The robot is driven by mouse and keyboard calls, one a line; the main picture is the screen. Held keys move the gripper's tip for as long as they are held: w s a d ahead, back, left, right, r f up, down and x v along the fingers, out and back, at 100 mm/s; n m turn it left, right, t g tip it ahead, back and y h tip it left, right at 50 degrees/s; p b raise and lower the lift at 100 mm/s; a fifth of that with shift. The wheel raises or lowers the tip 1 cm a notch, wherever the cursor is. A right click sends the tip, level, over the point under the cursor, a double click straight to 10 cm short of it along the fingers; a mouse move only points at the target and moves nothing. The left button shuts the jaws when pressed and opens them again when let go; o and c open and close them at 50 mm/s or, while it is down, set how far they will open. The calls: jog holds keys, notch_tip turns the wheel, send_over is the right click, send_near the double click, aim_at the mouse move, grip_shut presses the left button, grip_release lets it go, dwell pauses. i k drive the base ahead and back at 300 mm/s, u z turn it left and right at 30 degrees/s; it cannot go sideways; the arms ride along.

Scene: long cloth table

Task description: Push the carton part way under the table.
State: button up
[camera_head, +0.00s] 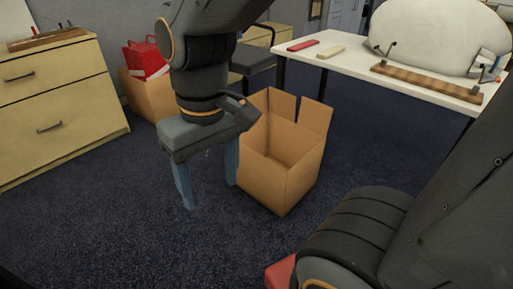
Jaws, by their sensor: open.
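An open, empty-looking cardboard carton (284,178) stands upright on the dark carpet in the middle of the head view, with flaps raised at its far side. The table (345,66) has a white top and stands behind and to the right of the carton. The carton's far part is near the table's left front leg; I cannot tell how far it reaches under the top. My gripper (211,192) points down just left of the carton. Its two blue fingers are wide apart with nothing between them. The right finger is close to the carton's left side; contact cannot be told.
A wooden drawer cabinet (55,110) stands at the left. Another carton (148,97) with a red item (146,60) is at the back. The table carries red and cream bars, a brown wooden strip (425,84) and a large pale rounded object (440,35). Carpet at front left is clear.

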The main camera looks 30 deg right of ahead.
aim_at(280, 158)
jog(key=z, duration=0.5)
jog(key=k, duration=0.6)
jog(key=z, duration=1.3)
jog(key=i, duration=1.5)
jog(key=u, duration=0.75)
jog(key=i, duration=0.65)
jog(key=u, duration=0.65)
